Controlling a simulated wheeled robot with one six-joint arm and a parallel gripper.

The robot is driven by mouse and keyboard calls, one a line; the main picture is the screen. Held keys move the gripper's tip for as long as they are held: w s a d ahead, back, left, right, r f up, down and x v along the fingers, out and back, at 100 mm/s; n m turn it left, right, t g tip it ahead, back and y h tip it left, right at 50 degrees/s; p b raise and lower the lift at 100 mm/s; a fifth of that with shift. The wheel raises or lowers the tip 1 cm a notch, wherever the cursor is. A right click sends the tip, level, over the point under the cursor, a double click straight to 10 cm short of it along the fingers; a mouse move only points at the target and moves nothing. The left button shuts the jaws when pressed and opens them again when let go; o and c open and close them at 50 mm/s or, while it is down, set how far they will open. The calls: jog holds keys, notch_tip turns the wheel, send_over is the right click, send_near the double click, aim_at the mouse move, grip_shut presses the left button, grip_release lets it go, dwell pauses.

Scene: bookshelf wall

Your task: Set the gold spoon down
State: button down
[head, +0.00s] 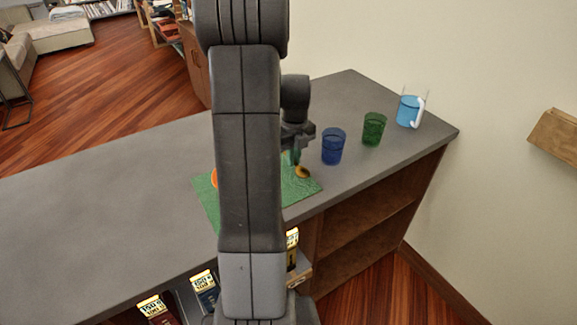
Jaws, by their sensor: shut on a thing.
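A small gold piece, which looks like the gold spoon (302,172), shows just below my gripper (296,158), over the right part of a green mat (305,187). My gripper points down and is shut on the spoon. Most of the spoon and the fingertips are too small or hidden to make out. I cannot tell whether the spoon touches the mat. My arm covers the middle of the mat.
The mat lies on a grey counter (120,210). An orange thing (214,178) on it is mostly hidden behind my arm. A blue cup (333,146), a green cup (373,129) and a mug with blue contents (407,111) stand to the right. The counter's left is clear.

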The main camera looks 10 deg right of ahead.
aim_at(293, 175)
jog(key=shift+f, duration=2.05)
jog(key=shift+f, duration=0.1)
jog(key=c, duration=1.5)
grip_release()
notch_tip(293, 175, up, 12)
jog(key=shift+r+b, duration=0.15)
jog(key=shift+b, duration=0.2)
